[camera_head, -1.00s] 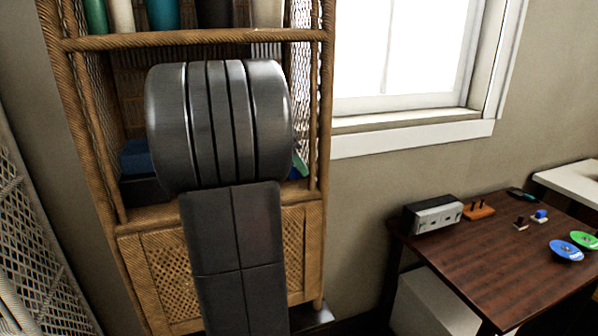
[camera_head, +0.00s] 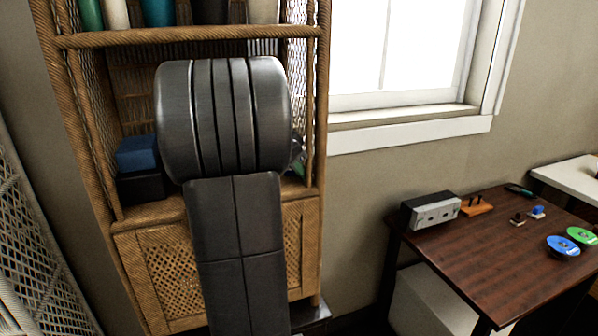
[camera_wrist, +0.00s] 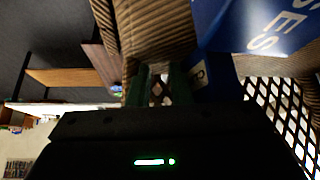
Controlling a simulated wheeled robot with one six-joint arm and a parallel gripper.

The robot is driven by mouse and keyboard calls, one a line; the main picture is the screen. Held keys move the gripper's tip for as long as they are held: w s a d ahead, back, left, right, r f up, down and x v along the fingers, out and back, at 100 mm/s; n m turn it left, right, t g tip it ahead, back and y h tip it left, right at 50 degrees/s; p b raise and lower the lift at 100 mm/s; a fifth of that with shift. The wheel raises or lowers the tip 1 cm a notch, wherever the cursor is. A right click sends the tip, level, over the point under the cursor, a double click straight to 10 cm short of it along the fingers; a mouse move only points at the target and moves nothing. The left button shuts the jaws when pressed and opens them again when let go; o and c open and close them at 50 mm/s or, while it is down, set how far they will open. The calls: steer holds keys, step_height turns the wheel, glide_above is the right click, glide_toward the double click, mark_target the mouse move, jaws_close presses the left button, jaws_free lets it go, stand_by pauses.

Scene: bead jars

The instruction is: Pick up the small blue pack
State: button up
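A blue pack (camera_head: 137,153) lies on top of a black box on the wicker shelf, left of my arm in the head view. In the wrist view a large blue surface with white letters (camera_wrist: 252,24) fills the upper right, and a smaller dark blue piece with a pale mark (camera_wrist: 208,78) shows below it. I cannot tell which of these is the pack in the head view. My gripper (camera_wrist: 159,86) shows two dark green fingers, apart, with wicker lattice visible between them and no object there. The dark blue piece is beside the right finger. In the head view my arm hides most of the gripper.
The wicker shelf's posts (camera_head: 315,120) and upper board (camera_head: 190,36) frame the space around my arm. The black box (camera_head: 141,187) is under the blue pack. Vases stand above. A dark wooden table (camera_head: 500,255) with small items is at the right.

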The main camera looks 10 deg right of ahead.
steer(key=o, duration=0.6)
steer(key=shift+w+a+r, duration=0.1)
steer(key=shift+w+a, duration=0.05)
steer(key=shift+a, duration=0.05)
steer(key=shift+r, duration=0.1)
steer(key=shift+a, duration=0.1)
